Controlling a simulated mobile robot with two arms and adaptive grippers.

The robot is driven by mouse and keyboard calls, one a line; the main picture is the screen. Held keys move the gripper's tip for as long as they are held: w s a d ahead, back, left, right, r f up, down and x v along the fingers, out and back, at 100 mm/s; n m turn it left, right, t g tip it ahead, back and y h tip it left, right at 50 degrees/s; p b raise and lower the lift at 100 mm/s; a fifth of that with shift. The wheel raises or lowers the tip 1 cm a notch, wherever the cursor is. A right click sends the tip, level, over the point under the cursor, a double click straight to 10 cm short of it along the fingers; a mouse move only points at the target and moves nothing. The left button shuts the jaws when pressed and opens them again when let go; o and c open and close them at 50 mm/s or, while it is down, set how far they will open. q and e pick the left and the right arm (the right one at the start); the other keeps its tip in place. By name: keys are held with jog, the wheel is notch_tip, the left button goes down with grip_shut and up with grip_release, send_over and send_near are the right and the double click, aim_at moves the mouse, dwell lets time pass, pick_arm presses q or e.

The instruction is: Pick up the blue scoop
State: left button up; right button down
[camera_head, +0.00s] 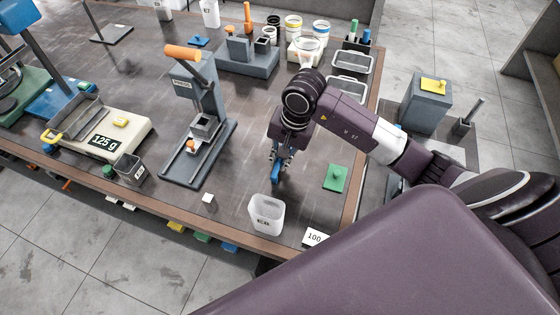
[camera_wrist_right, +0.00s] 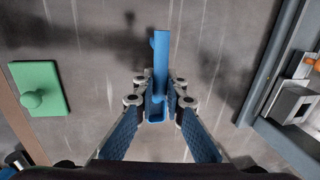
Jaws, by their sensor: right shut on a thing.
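The blue scoop (camera_head: 276,174) is at the tip of my right gripper (camera_head: 281,160) in the head view, over the right part of the dark table. In the right wrist view the scoop (camera_wrist_right: 160,70) is a long blue piece that runs up the picture from between the fingertips. My right gripper (camera_wrist_right: 157,103) is shut on its near end, with a finger on each side. I cannot tell whether the scoop touches the table. My left gripper is not in view.
A translucent container (camera_head: 266,214) stands just in front of the scoop. A green knobbed plate (camera_head: 336,177) lies to the right; it also shows in the right wrist view (camera_wrist_right: 50,88). A grey press with an orange handle (camera_head: 203,105) stands left. The table's right edge (camera_head: 362,150) is near.

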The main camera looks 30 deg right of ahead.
jog(key=shift+r, duration=0.15)
jog(key=shift+w+r, duration=0.1)
jog(key=shift+r, duration=0.2)
notch_tip(320, 180, up, 19)
jog(key=b, duration=0.3)
dwell(0.4)
